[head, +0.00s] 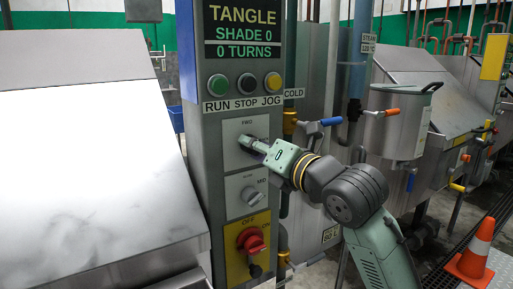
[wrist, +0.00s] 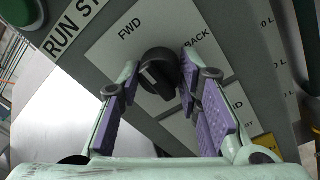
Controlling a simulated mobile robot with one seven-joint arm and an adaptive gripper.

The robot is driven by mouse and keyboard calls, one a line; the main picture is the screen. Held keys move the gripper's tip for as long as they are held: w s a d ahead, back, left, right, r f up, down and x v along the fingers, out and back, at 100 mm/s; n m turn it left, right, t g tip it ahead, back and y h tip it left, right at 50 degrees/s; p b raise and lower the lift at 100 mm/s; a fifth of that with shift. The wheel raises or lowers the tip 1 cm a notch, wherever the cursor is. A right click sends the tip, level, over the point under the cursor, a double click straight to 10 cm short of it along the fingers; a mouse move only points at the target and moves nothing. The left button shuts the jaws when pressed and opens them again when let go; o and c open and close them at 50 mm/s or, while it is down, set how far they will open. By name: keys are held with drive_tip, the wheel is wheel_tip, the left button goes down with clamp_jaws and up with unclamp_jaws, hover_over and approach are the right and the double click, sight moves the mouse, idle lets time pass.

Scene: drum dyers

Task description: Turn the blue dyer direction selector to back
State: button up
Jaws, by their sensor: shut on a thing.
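The direction selector (wrist: 157,78) is a black round knob with a raised grip on a white plate (head: 231,157). In the wrist view the plate reads FWD above left of the knob and BACK to its upper right. A pale mark shows on the grip; I cannot tell exactly which label it faces. My gripper (wrist: 160,72) has its fingers on either side of the knob, shut on it, with purple pads showing. In the head view my gripper (head: 248,143) reaches the plate from the right and mostly hides the knob.
Above are a TANGLE display (head: 242,33) and green, black and yellow buttons (head: 246,83). Below are a grey speed knob (head: 251,196) and a red switch (head: 251,241). A blue-handled valve (head: 331,121) and pipes stand close right. An orange cone (head: 475,250) stands at far right.

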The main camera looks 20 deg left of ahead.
drive_tip(key=shift+m+b, duration=0.3)
drive_tip(key=shift+m, duration=0.1)
drive_tip(key=shift+c, duration=0.2)
drive_tip(key=m+b, duration=0.1)
drive_tip(key=m, duration=0.2)
drive_tip(key=shift+f, duration=0.1)
drive_tip(key=m+b, duration=0.1)
drive_tip(key=m, duration=0.3)
drive_tip(key=shift+m+b, duration=0.3)
drive_tip(key=shift+b, duration=0.1)
drive_tip(key=m, duration=0.4)
drive_tip(key=shift+s+m+t, duration=0.1)
drive_tip(key=shift+m+t, duration=0.2)
drive_tip(key=shift+m, duration=0.1)
drive_tip(key=m, duration=0.5)
drive_tip(key=shift+m, duration=0.4)
drive_tip(key=o, duration=1.1)
drive_tip(key=shift+o, duration=0.2)
